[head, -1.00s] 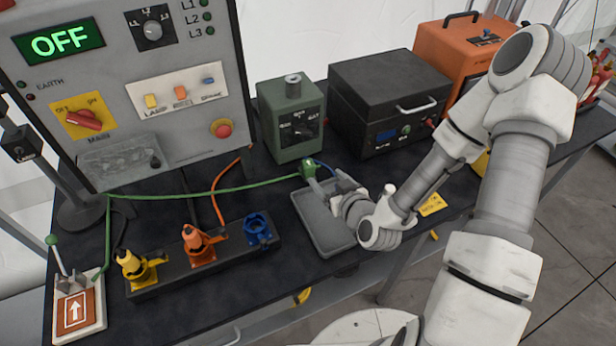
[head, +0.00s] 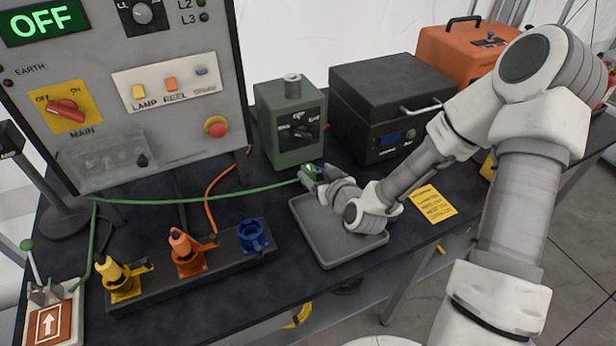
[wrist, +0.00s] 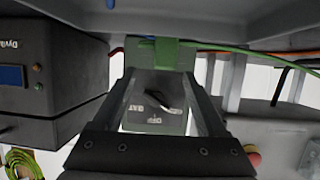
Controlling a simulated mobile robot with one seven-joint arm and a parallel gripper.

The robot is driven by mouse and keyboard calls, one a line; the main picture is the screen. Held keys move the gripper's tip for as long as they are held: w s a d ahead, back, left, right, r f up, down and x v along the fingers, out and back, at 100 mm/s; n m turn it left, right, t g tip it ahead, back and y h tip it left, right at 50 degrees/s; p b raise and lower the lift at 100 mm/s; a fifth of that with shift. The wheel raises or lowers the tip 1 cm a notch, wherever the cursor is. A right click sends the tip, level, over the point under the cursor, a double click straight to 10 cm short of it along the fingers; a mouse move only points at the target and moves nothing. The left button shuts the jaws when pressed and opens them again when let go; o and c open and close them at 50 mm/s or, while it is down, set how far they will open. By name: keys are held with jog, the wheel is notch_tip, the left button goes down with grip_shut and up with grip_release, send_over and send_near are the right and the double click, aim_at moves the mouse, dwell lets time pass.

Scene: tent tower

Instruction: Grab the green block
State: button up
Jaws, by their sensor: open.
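The green block (head: 311,171) is small, with a green cable leading off to the left, and stands behind the grey tray near the green-grey box. My gripper (head: 317,180) reaches over the tray from the right and is right at the block in the head view, hiding part of it. In the wrist view the green block (wrist: 166,54) sits between the tips of my open fingers (wrist: 161,72). I cannot tell whether either finger touches it.
The green-grey box (head: 290,130) with a knob stands close behind. A black case (head: 385,90) is to the right. The grey tray (head: 340,255) lies under my wrist. A connector strip (head: 190,275) with yellow, orange and blue plugs is at left front.

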aim_at(311, 171)
jog(key=shift+a+f+x, duration=0.1)
jog(key=shift+a+x, duration=0.05)
jog(key=shift+x, duration=1.2)
jog(key=shift+a+f+x, duration=0.1)
jog(key=shift+f+x, duration=0.05)
jog(key=shift+x, duration=1.2)
jog(key=shift+s, duration=0.2)
grip_shut()
